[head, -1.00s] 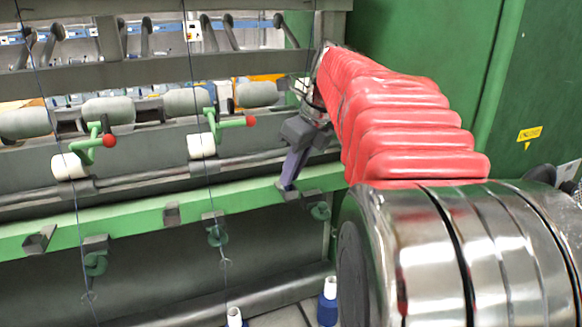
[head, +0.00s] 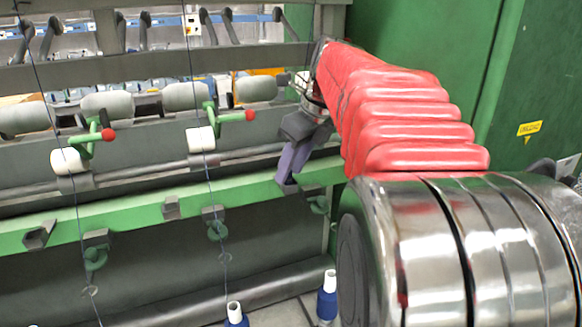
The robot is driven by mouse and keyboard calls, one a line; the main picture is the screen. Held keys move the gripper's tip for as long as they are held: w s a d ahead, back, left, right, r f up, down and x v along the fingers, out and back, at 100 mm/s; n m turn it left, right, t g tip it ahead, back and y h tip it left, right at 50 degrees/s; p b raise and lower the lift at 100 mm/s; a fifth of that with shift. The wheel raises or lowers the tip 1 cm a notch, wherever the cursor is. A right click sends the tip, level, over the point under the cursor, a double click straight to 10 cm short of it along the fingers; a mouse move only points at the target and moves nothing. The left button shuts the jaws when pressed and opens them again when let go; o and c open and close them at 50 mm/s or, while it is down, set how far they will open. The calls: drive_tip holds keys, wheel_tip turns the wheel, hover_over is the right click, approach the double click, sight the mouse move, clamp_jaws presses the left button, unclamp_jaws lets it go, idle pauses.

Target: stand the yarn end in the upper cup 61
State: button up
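My gripper (head: 289,182), with purple fingers, points down at the green rail (head: 130,214), close to its right end. Whether the fingers are open or shut does not show, and no yarn end can be made out at them. A dark grey cup (head: 172,208) sits on the rail left of my gripper, and another hexagonal cup (head: 40,235) is at the far left. A grey part (head: 312,191) shows just right of the fingertips, partly hidden. I can read no number 61.
Thin dark yarns run down past white rollers (head: 201,139) and green levers with red knobs (head: 250,115). Green hooks (head: 217,230) hang below the rail. Blue bobbins (head: 327,300) stand at the bottom. A green cabinet (head: 425,40) stands right.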

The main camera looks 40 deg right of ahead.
drive_tip(key=shift+r, duration=0.1)
drive_tip(key=v, duration=1.3)
drive_tip(key=shift+s+r, duration=0.15)
drive_tip(key=shift+r, duration=0.1)
idle(0.5)
drive_tip(key=s+a+f+n+h, duration=0.1)
drive_tip(key=s+a+f+n, duration=0.2)
drive_tip(key=a+f+n, duration=1)
drive_tip(key=s+a+f+n, duration=0.4)
drive_tip(key=f+n, duration=0.3)
drive_tip(key=n, duration=0.3)
drive_tip(key=s+a+f+n+t, duration=0.1)
drive_tip(key=s+a+f+n, duration=0.3)
drive_tip(key=a+f+n, duration=0.3)
drive_tip(key=n, duration=0.3)
drive_tip(key=shift+a+f, duration=0.1)
